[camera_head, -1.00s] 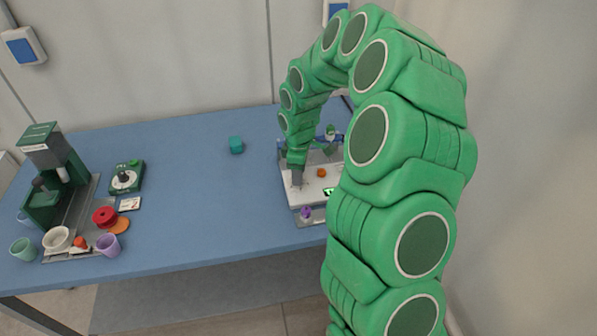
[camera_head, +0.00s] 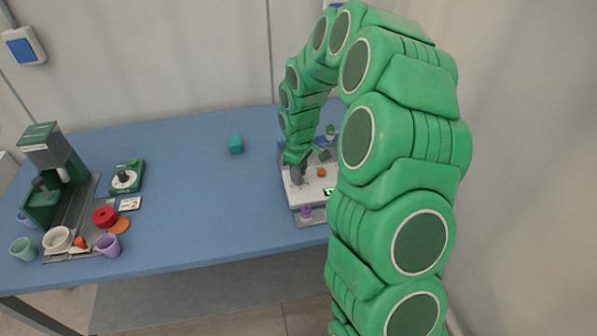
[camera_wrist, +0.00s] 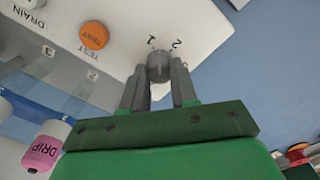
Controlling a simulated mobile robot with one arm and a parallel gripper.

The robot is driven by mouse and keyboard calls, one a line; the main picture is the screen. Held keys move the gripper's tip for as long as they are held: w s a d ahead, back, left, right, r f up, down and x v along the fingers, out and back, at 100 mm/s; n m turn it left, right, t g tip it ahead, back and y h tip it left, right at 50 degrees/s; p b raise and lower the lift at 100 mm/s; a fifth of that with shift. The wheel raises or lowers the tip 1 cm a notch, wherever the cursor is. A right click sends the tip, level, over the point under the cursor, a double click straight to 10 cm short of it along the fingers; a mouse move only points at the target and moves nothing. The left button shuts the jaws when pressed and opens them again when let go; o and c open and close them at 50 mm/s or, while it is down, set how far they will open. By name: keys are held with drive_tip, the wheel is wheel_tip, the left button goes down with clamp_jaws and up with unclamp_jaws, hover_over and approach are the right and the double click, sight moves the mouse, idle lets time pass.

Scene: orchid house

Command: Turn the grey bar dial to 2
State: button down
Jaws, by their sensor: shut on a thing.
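The grey bar dial (camera_wrist: 159,63) sits near the edge of a white panel (camera_wrist: 125,25), with the marks 1 and 2 printed just beyond it in the wrist view. My gripper (camera_wrist: 160,76) is shut on the dial, one finger on each side. The dial's pointer cannot be made out, so I cannot tell which number it is at. In the head view my gripper (camera_head: 297,180) is at the left part of the white panel (camera_head: 317,196), and the dial is too small and covered to make out.
An orange TEST button (camera_wrist: 94,36) and a pink DRIP knob (camera_wrist: 43,148) are near the dial. A green machine (camera_head: 52,165) and cups stand left.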

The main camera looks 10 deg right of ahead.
drive_tip(key=m, duration=0.4)
drive_tip(key=shift+m, duration=2.2)
drive_tip(key=c, duration=0.9)
unclamp_jaws()
drive_tip(key=shift+r, duration=0.15)
wheel_tip(320, 180, up, 7)
drive_tip(key=shift+f, duration=0.1)
drive_tip(key=shift+r, duration=0.35)
